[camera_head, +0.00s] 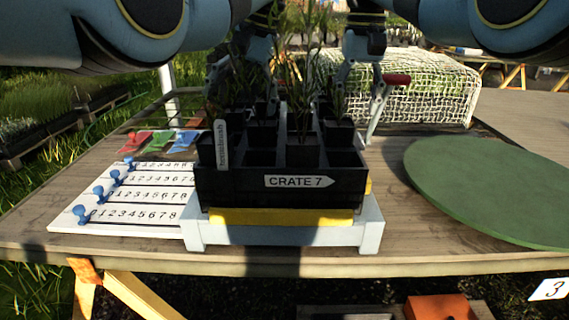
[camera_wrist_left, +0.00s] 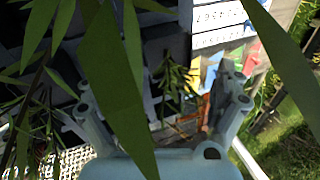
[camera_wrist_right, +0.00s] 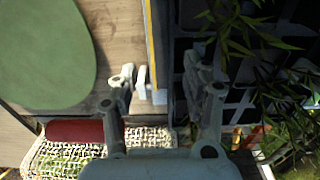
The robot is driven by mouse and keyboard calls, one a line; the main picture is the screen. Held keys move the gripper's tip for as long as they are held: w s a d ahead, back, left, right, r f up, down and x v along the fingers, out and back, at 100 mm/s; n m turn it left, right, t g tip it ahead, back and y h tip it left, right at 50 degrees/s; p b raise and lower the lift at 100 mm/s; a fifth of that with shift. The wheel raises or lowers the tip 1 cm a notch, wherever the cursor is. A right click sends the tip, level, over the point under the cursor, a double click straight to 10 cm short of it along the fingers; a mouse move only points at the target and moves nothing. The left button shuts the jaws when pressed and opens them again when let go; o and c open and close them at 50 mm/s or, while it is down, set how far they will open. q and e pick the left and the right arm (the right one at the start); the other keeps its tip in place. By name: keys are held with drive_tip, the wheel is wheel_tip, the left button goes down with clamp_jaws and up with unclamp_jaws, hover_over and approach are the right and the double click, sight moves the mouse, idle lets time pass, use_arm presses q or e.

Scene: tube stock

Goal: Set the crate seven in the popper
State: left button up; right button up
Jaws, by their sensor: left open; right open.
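Crate 7, a black crate (camera_head: 230,187) with a "CRATE 7" label, stands upright on the popper (camera_head: 368,225), a white frame with a yellow plate (camera_head: 280,216) under the crate. The crate has square cells, several with plants in black pots. A red-handled lever (camera_head: 397,79) is behind it at the right. My left gripper (camera_head: 235,75) is open at the crate's back left, partly hidden by leaves. My right gripper (camera_head: 361,78) is open at its back right. In the right wrist view the crate wall (camera_wrist_right: 163,60) is beside the fingers. Whether either finger touches the crate cannot be told.
A white number board (camera_head: 130,212) with blue pegs lies left of the popper. Red, green and blue tags (camera_head: 160,142) lie behind it. A green round mat (camera_head: 490,185) covers the right of the table. A netted bundle (camera_head: 435,90) stands at the back right.

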use_arm(q)
drive_tip(key=shift+a, duration=0.1)
use_arm(e)
drive_tip(key=shift+s+a+r, duration=0.1)
drive_tip(key=shift+r, duration=0.95)
drive_tip(key=shift+s+a+r, duration=0.1)
drive_tip(key=shift+r, duration=0.95)
